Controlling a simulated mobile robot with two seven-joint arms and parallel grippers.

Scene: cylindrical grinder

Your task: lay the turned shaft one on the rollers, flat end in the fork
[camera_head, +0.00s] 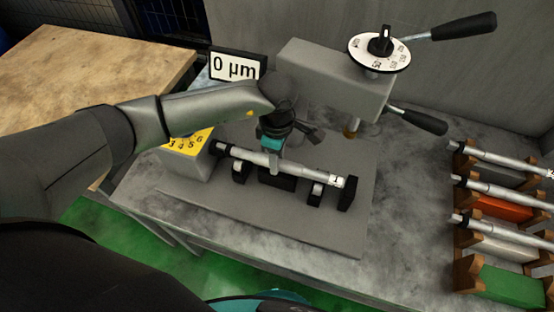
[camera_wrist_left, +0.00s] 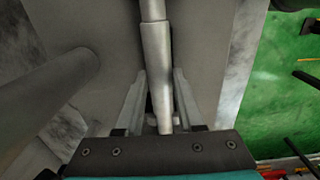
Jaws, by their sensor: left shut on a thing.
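The turned shaft one (camera_head: 307,172), silvery and stepped with a "1" label at its right end, lies lengthwise over the black roller supports (camera_head: 316,193) on the grinder's grey plate. Its left end is at the dark fork (camera_head: 221,149) on the grey headstock; whether the flat sits inside the fork is too small to tell. My left gripper (camera_head: 272,168) is shut on the shaft near its middle, from above. In the left wrist view the shaft (camera_wrist_left: 157,70) runs between the two fingers (camera_wrist_left: 160,105). I cannot tell whether it touches the rollers. My right gripper is not seen.
A grey measuring head (camera_head: 335,75) with a dial and black-handled levers stands behind, beside a "0 µm" display (camera_head: 235,67). A black end stop (camera_head: 348,193) stands past the shaft's right end. Several other shafts rest on a wooden rack (camera_head: 470,215) at right. The plate's front (camera_head: 290,230) is clear.

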